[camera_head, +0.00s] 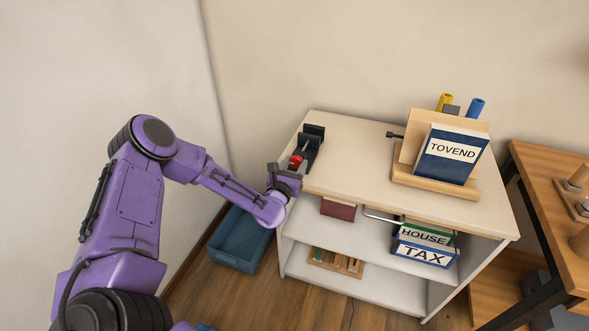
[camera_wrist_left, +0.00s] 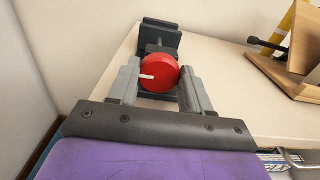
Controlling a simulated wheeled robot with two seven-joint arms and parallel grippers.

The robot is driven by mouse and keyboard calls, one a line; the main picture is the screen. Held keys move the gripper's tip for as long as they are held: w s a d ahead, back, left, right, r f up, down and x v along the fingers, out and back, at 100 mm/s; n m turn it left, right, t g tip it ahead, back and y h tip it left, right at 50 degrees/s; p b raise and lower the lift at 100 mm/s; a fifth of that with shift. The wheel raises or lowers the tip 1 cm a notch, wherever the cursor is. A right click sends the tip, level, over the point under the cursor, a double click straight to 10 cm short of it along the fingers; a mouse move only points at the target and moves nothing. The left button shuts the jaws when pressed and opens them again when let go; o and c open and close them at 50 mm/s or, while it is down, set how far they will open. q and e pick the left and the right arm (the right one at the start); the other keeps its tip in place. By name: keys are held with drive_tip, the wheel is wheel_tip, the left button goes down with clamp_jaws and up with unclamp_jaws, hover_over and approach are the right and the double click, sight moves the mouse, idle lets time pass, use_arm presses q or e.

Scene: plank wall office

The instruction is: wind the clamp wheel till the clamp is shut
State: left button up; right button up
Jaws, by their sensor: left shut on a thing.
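The dark clamp (camera_head: 313,137) stands at the left end of the white cabinet's top. Its red wheel (camera_head: 296,161) faces my left gripper (camera_head: 287,172). In the left wrist view the red wheel (camera_wrist_left: 160,73), with a white mark pointing left, sits between the two fingers of my left gripper (camera_wrist_left: 159,82), which is shut on it. The clamp's dark body (camera_wrist_left: 160,38) rises behind the wheel. Whether its jaws meet is too small to tell. My right gripper is not in view.
The white cabinet (camera_head: 370,165) has free room in the middle of its top. A wooden stand (camera_head: 400,172) with a blue book (camera_head: 450,155) is at its right. A blue bin (camera_head: 240,243) is on the floor at left. A wooden table (camera_head: 550,170) stands at right.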

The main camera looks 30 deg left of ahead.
use_arm(q)
drive_tip(key=shift+m+b, duration=0.6)
drive_tip(key=shift+m, duration=1.3)
drive_tip(key=o, duration=1.1)
drive_tip(key=shift+c, duration=0.2)
drive_tip(key=b+v, duration=0.1)
drive_tip(key=v, duration=0.9)
drive_tip(key=shift+s, duration=0.25)
